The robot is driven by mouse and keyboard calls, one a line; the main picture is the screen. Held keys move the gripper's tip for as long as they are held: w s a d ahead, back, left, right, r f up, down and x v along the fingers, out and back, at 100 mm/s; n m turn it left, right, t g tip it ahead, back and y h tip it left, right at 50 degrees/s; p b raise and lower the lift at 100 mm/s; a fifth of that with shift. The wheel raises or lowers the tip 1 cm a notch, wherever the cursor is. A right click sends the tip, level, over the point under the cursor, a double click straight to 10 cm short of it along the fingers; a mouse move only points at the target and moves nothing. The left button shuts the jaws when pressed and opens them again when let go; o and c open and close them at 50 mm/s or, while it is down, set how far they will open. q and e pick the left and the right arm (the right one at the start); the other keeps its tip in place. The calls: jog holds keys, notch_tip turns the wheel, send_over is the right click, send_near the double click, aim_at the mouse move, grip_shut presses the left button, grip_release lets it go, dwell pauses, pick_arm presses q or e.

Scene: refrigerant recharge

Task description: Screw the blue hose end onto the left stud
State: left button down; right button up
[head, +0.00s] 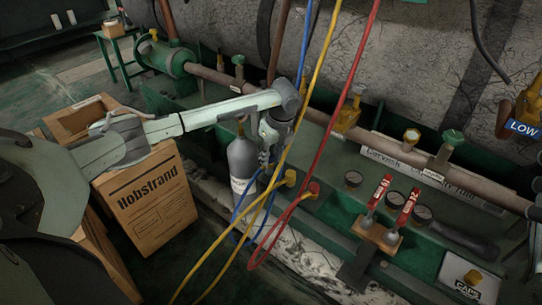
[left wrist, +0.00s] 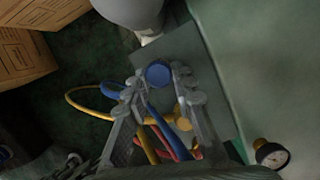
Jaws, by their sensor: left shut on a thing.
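My left gripper (head: 266,150) is in the middle of the head view, beside the grey cylinder. In the left wrist view its fingers (left wrist: 158,84) are closed around the blue hose end (left wrist: 158,73), whose round blue face shows between the fingertips. The blue hose (head: 305,42) comes down from above and passes behind my wrist; it also runs between the fingers in the left wrist view (left wrist: 160,125). In the head view the blue end is hidden by the gripper. I cannot make out the left stud in either view. My right gripper is not in view.
The grey cylinder (head: 242,160) stands close by. A Hobstrand box (head: 150,200) is at left.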

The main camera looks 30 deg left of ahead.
pick_arm(q)
jog(key=shift+d+b+x, duration=0.25)
jog(key=shift+b+x, duration=0.4)
jog(key=shift+x, duration=0.35)
dwell(0.5)
jog(key=shift+s+a, duration=0.1)
jog(key=shift+s, duration=0.05)
